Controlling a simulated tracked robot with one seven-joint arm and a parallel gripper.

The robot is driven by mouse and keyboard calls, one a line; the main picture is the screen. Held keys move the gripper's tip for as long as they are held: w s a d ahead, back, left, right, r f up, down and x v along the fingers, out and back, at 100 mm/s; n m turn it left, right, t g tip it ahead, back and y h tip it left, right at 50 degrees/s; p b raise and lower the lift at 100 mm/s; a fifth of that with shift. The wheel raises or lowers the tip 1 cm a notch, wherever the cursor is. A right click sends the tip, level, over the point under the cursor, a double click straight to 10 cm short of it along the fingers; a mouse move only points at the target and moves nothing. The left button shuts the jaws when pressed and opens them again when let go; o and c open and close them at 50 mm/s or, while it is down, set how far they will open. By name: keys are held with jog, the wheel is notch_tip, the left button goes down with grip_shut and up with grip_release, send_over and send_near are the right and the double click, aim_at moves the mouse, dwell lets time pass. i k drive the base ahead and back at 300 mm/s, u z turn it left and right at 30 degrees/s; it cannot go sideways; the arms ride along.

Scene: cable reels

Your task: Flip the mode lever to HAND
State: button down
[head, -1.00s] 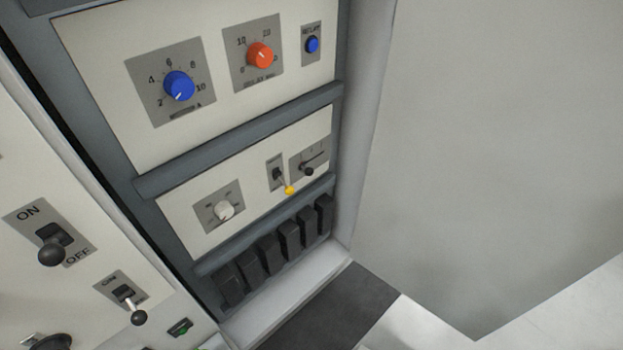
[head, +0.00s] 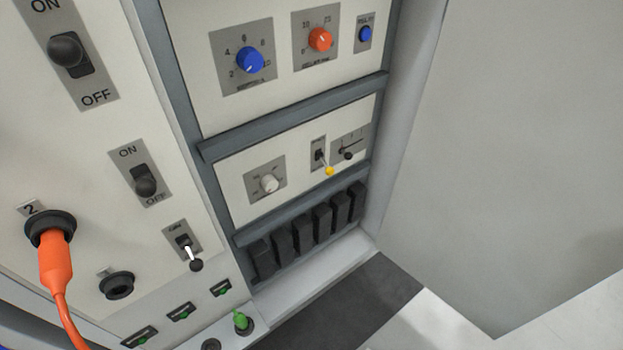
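No plate shows a readable MODE or HAND label, so I cannot tell for sure which lever is the mode lever. A small lever with a yellow tip (head: 329,171) sticks out of a grey plate on the right cabinet's lower panel, pointing down. Beside it a black-knobbed lever (head: 347,155) sits on a plate with tick marks. On the left panel a white-stemmed lever with a black ball tip (head: 195,264) points down; the small text above it is not legible. My gripper is not in view.
Two ON/OFF switches (head: 66,51) (head: 145,185), an orange plug (head: 55,260) with its cable, and a green plug (head: 241,320) are on the left. Blue (head: 249,60), orange (head: 320,39) and white (head: 269,183) knobs and black breakers (head: 322,219) are near the levers. The right is a blank wall.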

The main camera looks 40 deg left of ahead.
aim_at(329, 170)
jog(key=u, duration=0.1)
jog(key=k, duration=1.1)
jog(key=u, duration=1.75)
jog(key=i, duration=0.75)
jog(key=u, duration=0.05)
